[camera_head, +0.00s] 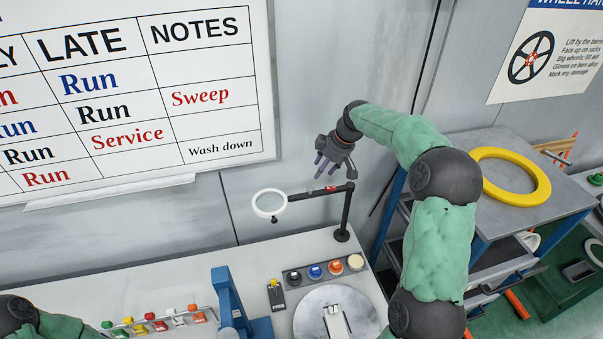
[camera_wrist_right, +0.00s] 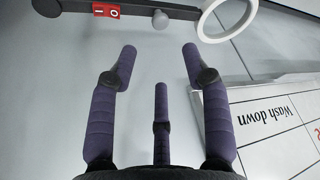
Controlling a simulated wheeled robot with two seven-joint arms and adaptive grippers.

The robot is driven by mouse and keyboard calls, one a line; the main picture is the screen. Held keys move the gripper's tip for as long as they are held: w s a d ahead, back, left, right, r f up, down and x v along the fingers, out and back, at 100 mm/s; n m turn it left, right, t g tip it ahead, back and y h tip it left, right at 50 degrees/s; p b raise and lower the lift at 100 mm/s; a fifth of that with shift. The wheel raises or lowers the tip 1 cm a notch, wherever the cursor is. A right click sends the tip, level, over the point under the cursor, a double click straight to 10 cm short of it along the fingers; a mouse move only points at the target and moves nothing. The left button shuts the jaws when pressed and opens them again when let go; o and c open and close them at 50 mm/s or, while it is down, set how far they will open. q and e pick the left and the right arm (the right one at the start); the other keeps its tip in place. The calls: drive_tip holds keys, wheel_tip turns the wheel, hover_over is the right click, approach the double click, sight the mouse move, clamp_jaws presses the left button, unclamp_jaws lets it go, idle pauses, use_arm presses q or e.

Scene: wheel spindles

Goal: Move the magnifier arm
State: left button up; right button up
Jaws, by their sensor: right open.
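The magnifier arm (camera_head: 318,191) is a thin dark bar on an upright black post (camera_head: 345,215) at the back of the bench. A white ring lens (camera_head: 269,204) is at its left end, and a red part is on the bar. In the right wrist view the bar (camera_wrist_right: 65,8) and the white ring (camera_wrist_right: 228,20) cross the top, beyond my fingertips. My right gripper (camera_head: 322,168) is open and empty, just above the bar near the red switch (camera_wrist_right: 106,11) and a grey knob (camera_wrist_right: 160,20). My left gripper is not visible; only part of my left arm shows at the lower left.
The bench (camera_head: 255,255) holds a row of coloured buttons (camera_head: 325,270), a round plate (camera_head: 312,312), a blue upright fixture (camera_head: 228,292) and several coloured clips (camera_head: 158,323). A whiteboard (camera_head: 225,165) hangs behind. A yellow ring (camera_head: 537,182) lies on the cart at right.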

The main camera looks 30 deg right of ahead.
sight(311, 188)
use_arm(q)
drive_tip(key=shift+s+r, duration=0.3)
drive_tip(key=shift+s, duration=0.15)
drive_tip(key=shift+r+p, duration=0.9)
drive_tip(key=shift+p, duration=0.2)
use_arm(e)
drive_tip(key=x, duration=0.9)
drive_tip(key=shift+s+a+f, duration=0.1)
drive_tip(key=shift+s+f, duration=0.05)
drive_tip(key=shift+s, duration=0.15)
drive_tip(key=shift+w+f, duration=0.25)
drive_tip(key=shift+f, duration=0.15)
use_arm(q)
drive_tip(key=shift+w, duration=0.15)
use_arm(e)
drive_tip(key=shift+s, duration=0.1)
clamp_jaws()
